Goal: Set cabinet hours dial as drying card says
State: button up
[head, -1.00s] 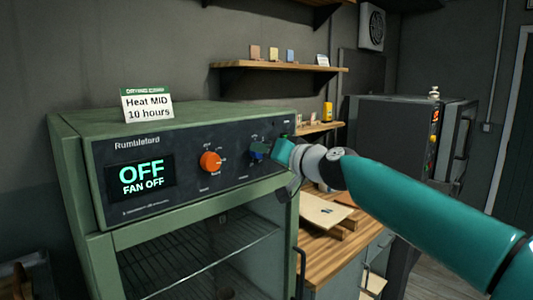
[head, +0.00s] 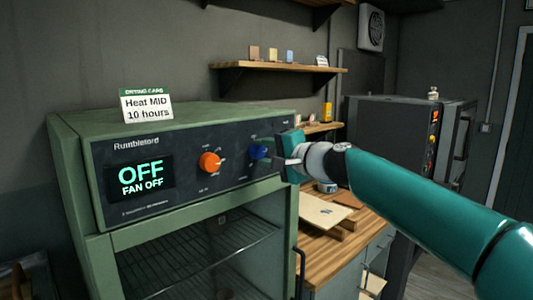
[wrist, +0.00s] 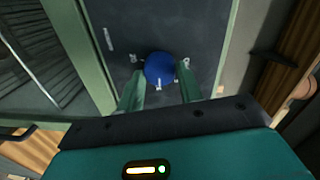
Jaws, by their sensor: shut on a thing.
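The drying card (head: 147,106) stands on top of the green cabinet (head: 200,118) and reads "Heat MID 10 hours". The cabinet's dark front panel carries a display (head: 141,177) reading "OFF" and "FAN OFF", an orange dial (head: 210,162) and, to its right, a blue dial (head: 258,152). In the wrist view the blue dial (wrist: 159,68) sits between the two green fingers of my gripper (wrist: 160,76), which is shut on it. In the head view my gripper (head: 282,152) reaches the dial from the right. The small marks around the blue dial are too blurred to read.
A wooden bench (head: 330,245) with a pale board (head: 322,211) lies right of the cabinet. A dark kiln-like box (head: 385,135) stands behind it. A wall shelf (head: 280,66) holds small coloured tiles. The cabinet's lower front shows wire racks (head: 215,255).

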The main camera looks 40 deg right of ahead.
jog(key=shift+d+m, duration=0.1)
jog(key=shift+m, duration=0.4)
jog(key=o, duration=1)
jog(key=shift+s, duration=0.1)
jog(key=s+r, duration=0.1)
jog(key=s, duration=1.2)
jog(key=shift+s+d, duration=0.25)
jog(key=shift+s, duration=0.05)
